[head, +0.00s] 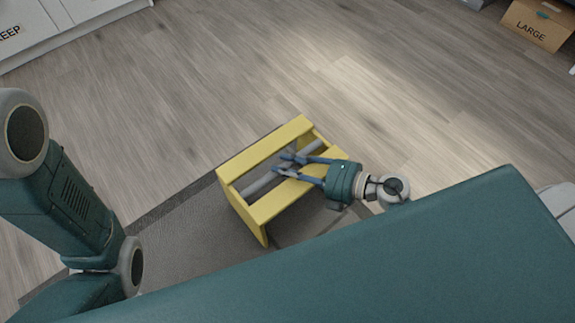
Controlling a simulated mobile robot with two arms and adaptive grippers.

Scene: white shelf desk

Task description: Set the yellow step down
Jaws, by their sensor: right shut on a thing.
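The yellow step (268,207) is in the middle of the head view, a yellow frame with flat boards and a grey bar (258,186) inside. My right gripper (283,164) comes in from the right and reaches over the step. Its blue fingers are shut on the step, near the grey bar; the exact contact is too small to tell. The step is above or on the edge of a grey mat, and I cannot tell whether it touches the floor. My left arm shows at the left, but its gripper is out of view.
The grey mat (178,240) lies under and left of the step. The wood floor beyond it is clear. A white cabinet (60,28) stands at the top left, and a cardboard box (535,27) marked LARGE at the top right. My own teal body covers the bottom.

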